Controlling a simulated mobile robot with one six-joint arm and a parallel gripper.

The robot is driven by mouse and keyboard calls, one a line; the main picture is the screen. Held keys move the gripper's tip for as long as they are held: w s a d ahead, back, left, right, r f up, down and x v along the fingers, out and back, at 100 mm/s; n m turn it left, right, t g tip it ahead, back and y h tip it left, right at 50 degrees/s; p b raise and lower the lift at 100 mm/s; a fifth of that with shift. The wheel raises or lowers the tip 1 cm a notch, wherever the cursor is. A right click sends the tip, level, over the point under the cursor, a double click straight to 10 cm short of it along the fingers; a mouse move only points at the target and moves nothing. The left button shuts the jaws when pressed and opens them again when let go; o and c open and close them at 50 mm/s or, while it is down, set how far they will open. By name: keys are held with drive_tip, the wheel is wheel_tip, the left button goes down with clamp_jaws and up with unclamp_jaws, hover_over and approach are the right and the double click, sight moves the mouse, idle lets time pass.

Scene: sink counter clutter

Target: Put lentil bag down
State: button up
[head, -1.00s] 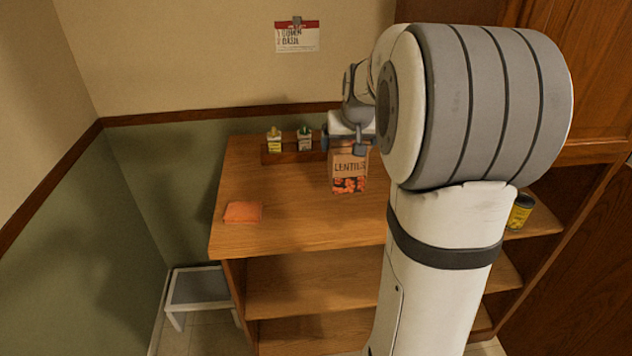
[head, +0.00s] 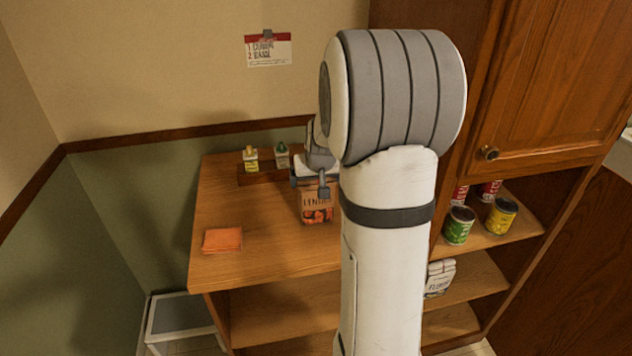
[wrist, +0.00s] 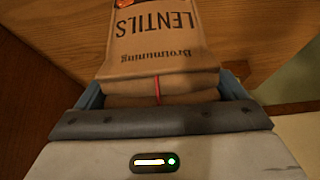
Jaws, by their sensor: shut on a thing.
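The lentil bag (head: 317,206) is a brown paper bag with dark lettering and an orange picture near its bottom. In the head view it is upright at the counter top (head: 262,255), partly hidden by my gripper and arm. My gripper (head: 309,180) is shut on the bag's folded top. In the wrist view the bag (wrist: 158,45) extends away from the jaws (wrist: 160,92), its printed name upside down and a red band at its fold. I cannot tell whether the bag's bottom touches the wood.
An orange cloth (head: 222,240) lies at the counter's left front. Two small bottles (head: 251,159) (head: 282,155) stand in a wooden rack behind. Several cans (head: 459,225) and a white bag (head: 439,278) sit on shelves at right. A low stool (head: 180,314) stands left. The counter's middle left is clear.

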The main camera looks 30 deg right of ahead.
drive_tip(key=shift+f, duration=0.6)
drive_tip(key=o, duration=1.2)
